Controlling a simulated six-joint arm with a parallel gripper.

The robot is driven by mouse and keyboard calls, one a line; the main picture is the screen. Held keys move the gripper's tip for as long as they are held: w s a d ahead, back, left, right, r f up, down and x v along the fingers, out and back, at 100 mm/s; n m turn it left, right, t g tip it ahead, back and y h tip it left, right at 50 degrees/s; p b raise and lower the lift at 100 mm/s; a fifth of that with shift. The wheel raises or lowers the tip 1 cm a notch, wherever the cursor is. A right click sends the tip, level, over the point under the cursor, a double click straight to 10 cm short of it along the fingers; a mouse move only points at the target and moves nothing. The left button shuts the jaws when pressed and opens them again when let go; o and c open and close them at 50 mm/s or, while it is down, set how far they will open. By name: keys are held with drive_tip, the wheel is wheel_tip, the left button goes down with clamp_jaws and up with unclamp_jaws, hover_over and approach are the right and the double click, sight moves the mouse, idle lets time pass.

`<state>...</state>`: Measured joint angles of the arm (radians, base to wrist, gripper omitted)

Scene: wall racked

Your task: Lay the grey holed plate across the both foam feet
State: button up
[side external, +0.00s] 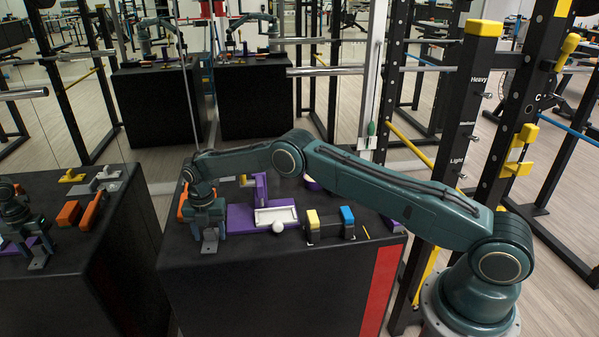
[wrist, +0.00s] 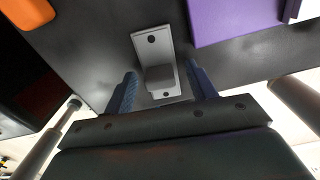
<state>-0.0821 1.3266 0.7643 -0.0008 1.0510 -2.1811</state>
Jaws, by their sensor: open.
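The grey holed plate (wrist: 153,55) lies on the black table top in the wrist view, with a hole near each end and a raised grey block in its middle. My gripper (wrist: 163,82) is open, its two blue-grey fingers on either side of the plate with visible gaps. In the side external view my gripper (side external: 208,224) is low over the plate (side external: 209,241) at the table's left end. Orange blocks, one showing at the left edge (side external: 182,204) and in the wrist view (wrist: 27,10), may be a foam foot; I cannot tell for sure.
A purple base (side external: 240,218) with an upright and a white tray (side external: 276,215) stands right of my gripper. A white ball (side external: 277,228) lies before it. The table's front is bare.

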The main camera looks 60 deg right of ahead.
sight(209, 231)
idle(0.4)
drive_tip(key=c, duration=1.2)
drive_tip(key=shift+o, duration=0.2)
drive_tip(key=shift+r, duration=0.1)
wheel_tip(209, 231, up, 20)
idle(0.4)
